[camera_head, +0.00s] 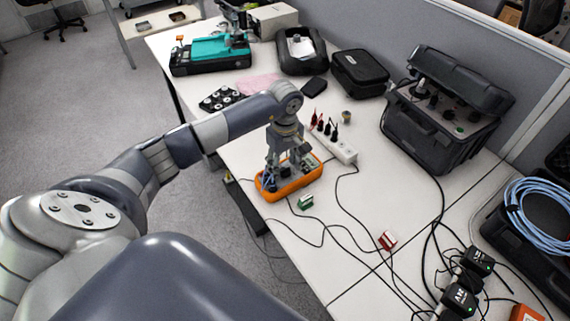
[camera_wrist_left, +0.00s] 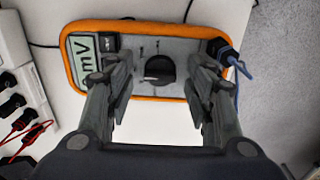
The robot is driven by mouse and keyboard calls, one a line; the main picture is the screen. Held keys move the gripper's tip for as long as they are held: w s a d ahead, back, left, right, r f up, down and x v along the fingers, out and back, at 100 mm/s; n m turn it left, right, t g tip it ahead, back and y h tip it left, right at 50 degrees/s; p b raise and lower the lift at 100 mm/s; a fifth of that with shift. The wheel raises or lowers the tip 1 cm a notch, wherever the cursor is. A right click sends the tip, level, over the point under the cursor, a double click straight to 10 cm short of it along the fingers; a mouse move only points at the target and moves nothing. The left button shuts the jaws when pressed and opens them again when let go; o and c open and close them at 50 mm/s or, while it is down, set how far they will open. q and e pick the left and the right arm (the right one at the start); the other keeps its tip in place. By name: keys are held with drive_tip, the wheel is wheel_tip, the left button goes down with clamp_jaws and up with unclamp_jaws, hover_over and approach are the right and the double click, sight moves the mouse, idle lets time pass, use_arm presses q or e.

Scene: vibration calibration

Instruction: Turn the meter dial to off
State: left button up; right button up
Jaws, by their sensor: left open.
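The meter (camera_head: 290,187) is a grey instrument in an orange case, lying on the white table below my left gripper (camera_head: 283,160). In the left wrist view the meter (camera_wrist_left: 150,93) shows a display (camera_wrist_left: 83,60) reading "mV" and a round black dial (camera_wrist_left: 160,69) with a pale pointer mark. My left gripper (camera_wrist_left: 163,88) is open there, with one finger on each side of the dial and a gap around it. Whether the fingers have reached the dial's height is hard to tell. My right gripper is not in view.
A white power strip (camera_head: 335,143) with dark and red plugs stands just right of the meter. Loose cables, a green block (camera_head: 305,202) and a red block (camera_head: 387,240) lie nearby. A black case (camera_head: 440,117) stands farther right.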

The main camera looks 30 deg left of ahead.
use_arm(q)
drive_tip(key=shift+f, duration=0.3)
drive_tip(key=c, duration=1.1)
drive_tip(key=n+b, duration=0.1)
drive_tip(key=n, duration=0.2)
drive_tip(key=shift+n+b, duration=0.8)
drive_tip(key=shift+n, duration=1.5)
